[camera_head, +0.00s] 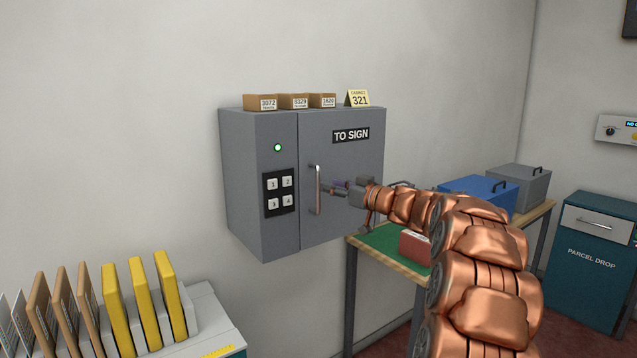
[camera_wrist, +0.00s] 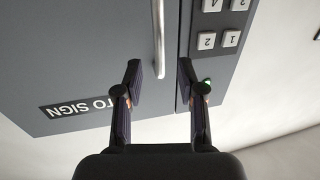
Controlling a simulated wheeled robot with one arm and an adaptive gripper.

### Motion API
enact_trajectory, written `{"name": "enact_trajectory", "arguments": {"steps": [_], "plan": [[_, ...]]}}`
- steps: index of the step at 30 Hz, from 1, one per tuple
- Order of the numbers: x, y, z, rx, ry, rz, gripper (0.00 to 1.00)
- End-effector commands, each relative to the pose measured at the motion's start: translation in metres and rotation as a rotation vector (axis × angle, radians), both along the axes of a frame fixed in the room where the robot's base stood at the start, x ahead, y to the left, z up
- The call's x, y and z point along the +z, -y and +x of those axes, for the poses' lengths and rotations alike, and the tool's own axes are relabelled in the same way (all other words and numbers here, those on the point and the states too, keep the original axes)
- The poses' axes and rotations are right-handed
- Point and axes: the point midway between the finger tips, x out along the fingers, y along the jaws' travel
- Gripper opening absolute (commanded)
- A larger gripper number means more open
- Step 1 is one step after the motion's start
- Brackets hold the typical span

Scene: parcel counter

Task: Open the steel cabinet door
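The grey steel cabinet (camera_head: 258,215) hangs on the wall in the head view. Its door (camera_head: 345,210), labelled "TO SIGN", looks shut against the body. A vertical metal bar handle (camera_head: 317,190) stands on the door's left side; it also shows in the wrist view (camera_wrist: 159,45). My gripper (camera_head: 332,186) is just right of the handle in the head view, pointing at it. In the wrist view my gripper (camera_wrist: 158,75) has its two fingers spread apart. The handle's end lies between the fingertips in the picture; I cannot tell whether either finger touches it.
A keypad (camera_head: 280,193) and a green light (camera_head: 278,147) are on the cabinet's left panel. Small boxes (camera_head: 293,101) and a yellow card (camera_head: 357,98) stand on top. A green-topped table (camera_head: 385,240) with a red box (camera_head: 415,247) stands below right.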

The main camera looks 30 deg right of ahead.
Motion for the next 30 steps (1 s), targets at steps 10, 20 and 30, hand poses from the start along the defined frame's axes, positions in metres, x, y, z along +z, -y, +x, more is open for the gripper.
{"name": "enact_trajectory", "arguments": {"steps": [10, 20, 30], "plan": [[0.001, -0.014, 0.045, 0.0, 0.0, -0.001, 0.39], [0.0, -0.017, 0.057, -0.001, 0.0, 0.001, 0.39], [0.0, -0.016, 0.057, -0.002, 0.0, 0.0, 0.2]]}}
